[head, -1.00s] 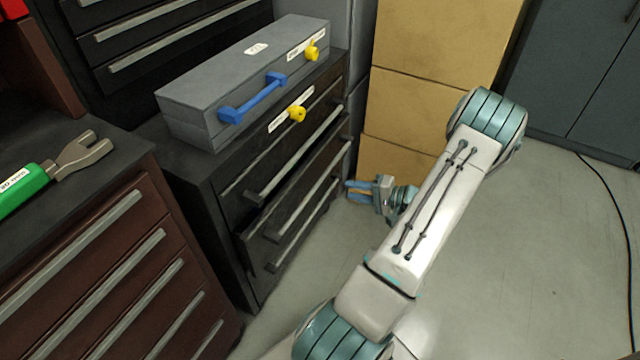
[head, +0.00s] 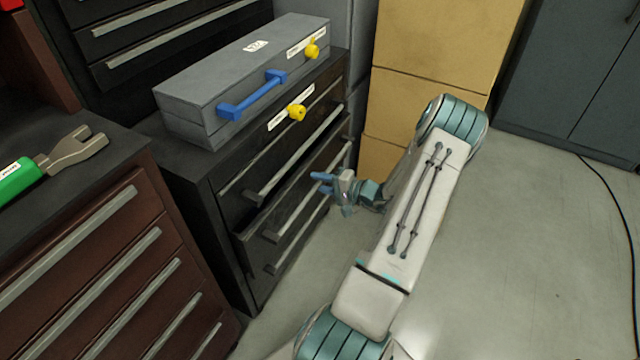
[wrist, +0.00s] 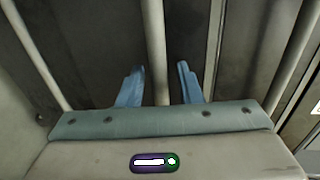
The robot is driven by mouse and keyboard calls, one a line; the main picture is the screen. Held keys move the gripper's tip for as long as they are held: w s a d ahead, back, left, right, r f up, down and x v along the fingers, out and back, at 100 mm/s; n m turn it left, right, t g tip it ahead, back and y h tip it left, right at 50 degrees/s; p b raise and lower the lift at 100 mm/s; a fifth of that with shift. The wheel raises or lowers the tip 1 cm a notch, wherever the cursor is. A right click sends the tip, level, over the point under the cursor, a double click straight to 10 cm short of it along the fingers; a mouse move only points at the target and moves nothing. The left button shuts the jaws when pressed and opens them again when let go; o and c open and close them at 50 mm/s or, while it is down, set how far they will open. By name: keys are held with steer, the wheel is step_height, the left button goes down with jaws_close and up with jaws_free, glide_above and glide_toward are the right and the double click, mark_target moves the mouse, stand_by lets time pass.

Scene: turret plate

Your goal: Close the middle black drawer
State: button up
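The black cabinet (head: 222,212) stands left of my arm. Its middle black drawer (head: 292,205) has a long grey bar handle (head: 284,222) and its front appears to stand slightly out from the cabinet. My gripper (head: 322,183) is in front of this drawer, near the handle's upper right part. In the wrist view, my gripper (wrist: 160,82) is open, with its two blue fingers apart. A grey bar handle (wrist: 157,45) runs between them in the picture. Contact with the bar cannot be told.
A grey toolbox (head: 235,85) with a blue handle sits on the cabinet. A dark red cabinet (head: 165,215) stands at left with a green-handled wrench (head: 60,160) on top. Cardboard boxes (head: 435,95) stand behind my arm.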

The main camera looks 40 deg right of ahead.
mark_target(308, 178)
steer(key=shift+w+a, duration=0.1)
steer(key=shift+w, duration=0.1)
jaws_close()
steer(key=shift+r+b+x, duration=0.2)
steer(key=shift+b+x, duration=0.6)
steer(key=shift+x, duration=1.1)
steer(key=shift+w+a+r, duration=0.15)
jaws_free()
steer(key=shift+w, duration=0.1)
